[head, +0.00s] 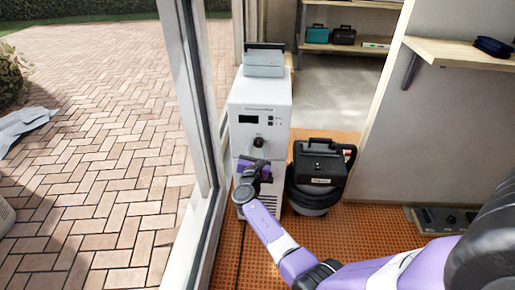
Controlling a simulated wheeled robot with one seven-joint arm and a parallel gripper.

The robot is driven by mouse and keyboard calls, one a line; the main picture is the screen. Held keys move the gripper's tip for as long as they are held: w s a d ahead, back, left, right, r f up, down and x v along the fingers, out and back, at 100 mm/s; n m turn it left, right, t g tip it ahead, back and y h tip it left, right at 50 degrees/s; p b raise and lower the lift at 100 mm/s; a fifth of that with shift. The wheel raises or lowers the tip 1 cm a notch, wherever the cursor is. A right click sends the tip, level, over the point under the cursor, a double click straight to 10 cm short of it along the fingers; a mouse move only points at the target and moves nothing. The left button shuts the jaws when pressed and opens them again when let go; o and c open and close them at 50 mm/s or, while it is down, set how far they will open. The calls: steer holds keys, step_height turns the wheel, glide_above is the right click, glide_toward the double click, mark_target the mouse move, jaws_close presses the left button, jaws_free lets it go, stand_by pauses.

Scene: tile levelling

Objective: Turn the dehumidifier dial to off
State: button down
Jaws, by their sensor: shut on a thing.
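The dehumidifier (242,103) is a tall white cabinet with a small dark display and small buttons on its upper front. Its dark round dial (258,142) shows below the display. My gripper (257,152) is at the front of the cabinet, reaching up to the dial from below in the head view. It is shut on the dial. The fingertips are small and dark here, and the dial's pointer and markings cannot be made out.
A black canister vacuum (321,167) stands close to the right of the dehumidifier. A glass door frame (190,100) runs close on the left. A wall shelf (460,53) juts out at upper right. A dark low box (440,219) lies on the orange floor at right.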

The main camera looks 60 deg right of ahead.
steer(key=c, duration=0.9)
jaws_free()
steer(key=shift+c, duration=0.2)
steer(key=p+v, duration=0.2)
steer(key=v, duration=0.6)
steer(key=shift+d, duration=0.1)
